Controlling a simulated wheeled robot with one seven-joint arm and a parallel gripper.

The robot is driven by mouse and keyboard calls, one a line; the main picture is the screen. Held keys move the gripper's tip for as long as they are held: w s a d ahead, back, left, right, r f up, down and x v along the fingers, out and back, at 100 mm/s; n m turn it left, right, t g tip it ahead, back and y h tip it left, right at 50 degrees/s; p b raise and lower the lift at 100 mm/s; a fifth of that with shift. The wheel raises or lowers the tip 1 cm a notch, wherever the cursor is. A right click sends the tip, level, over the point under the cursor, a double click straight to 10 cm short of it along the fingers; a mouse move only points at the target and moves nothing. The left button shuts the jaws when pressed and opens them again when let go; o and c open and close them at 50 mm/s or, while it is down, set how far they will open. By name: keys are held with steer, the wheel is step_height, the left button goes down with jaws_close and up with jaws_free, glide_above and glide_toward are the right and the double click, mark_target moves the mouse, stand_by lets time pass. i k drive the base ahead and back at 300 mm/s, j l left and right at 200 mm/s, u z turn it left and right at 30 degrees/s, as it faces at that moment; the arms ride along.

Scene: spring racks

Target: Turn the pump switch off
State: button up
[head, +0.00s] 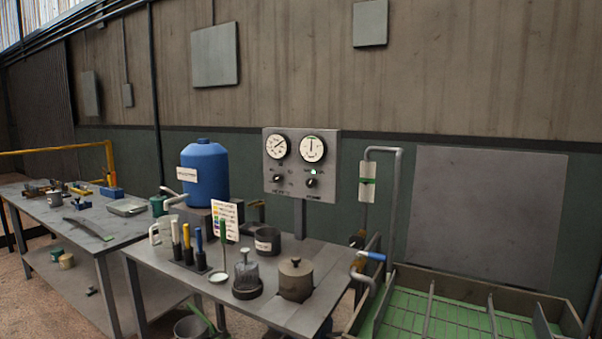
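A grey control panel (330,160) stands on a post behind the middle table. It carries two round white gauges, the left gauge (277,147) and the right gauge (312,149). Below them are two black knobs, the left knob (279,178) and the right knob (312,183). A small pale lamp (313,171) shows just above the right knob. The labels by the knobs are too small to read, so I cannot tell which knob is the pump switch or how it is set. My gripper is not in view.
The middle table (140,262) holds a blue jug (205,172), upright brushes, a lidded brown pot (296,280) and a glass jar (246,275). A blue-handled lever (370,256) stands at its right. A green-floored rack (400,310) lies front right. Another workbench (60,230) stands left.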

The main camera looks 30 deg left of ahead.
mark_target(310, 182)
steer(key=i+j, duration=0.3)
steer(key=j, duration=0.2)
steer(key=i+j+u, duration=0.15)
steer(key=j, duration=0.35)
steer(key=i+j, duration=0.45)
steer(key=j+u, duration=0.05)
